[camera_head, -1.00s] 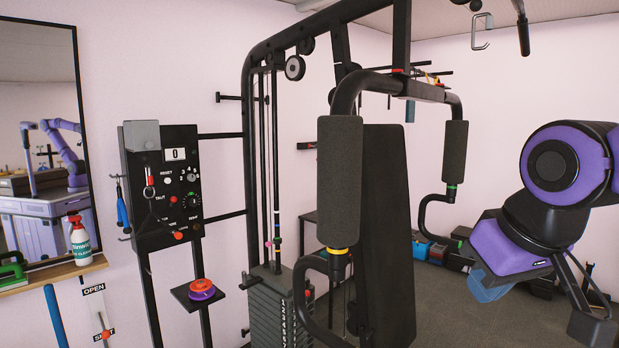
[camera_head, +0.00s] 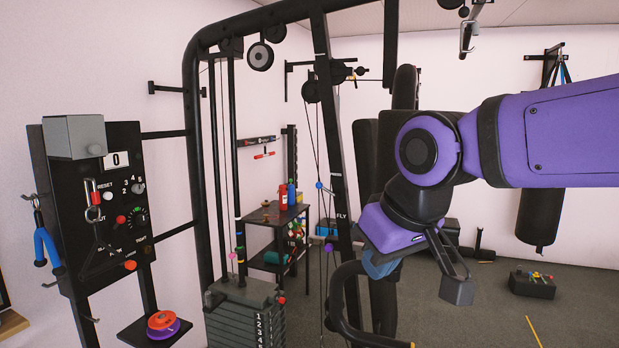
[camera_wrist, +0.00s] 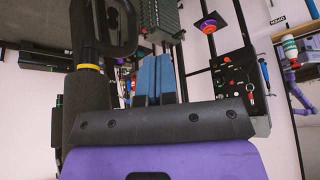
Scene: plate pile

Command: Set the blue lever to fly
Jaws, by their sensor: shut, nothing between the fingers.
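A small blue knob on a thin bar (camera_head: 320,185) sits at the slanted black upright of the gym machine in the head view; it looks like the blue lever, but it is too small to tell its setting. A label reading FLY (camera_head: 341,217) shows just below and right of it. My gripper (camera_head: 379,266) is to the right of and below the knob, apart from it, with blue fingers partly hidden by my wrist. In the wrist view the blue fingers (camera_wrist: 155,76) are together and empty. I cannot make out the lever there.
The weight stack (camera_head: 247,310) and a black curved handle (camera_head: 350,320) stand near my gripper. A control panel (camera_head: 105,200) is at the left, above a small shelf with red and purple discs (camera_head: 164,324). The floor at the right (camera_head: 500,320) is mostly clear.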

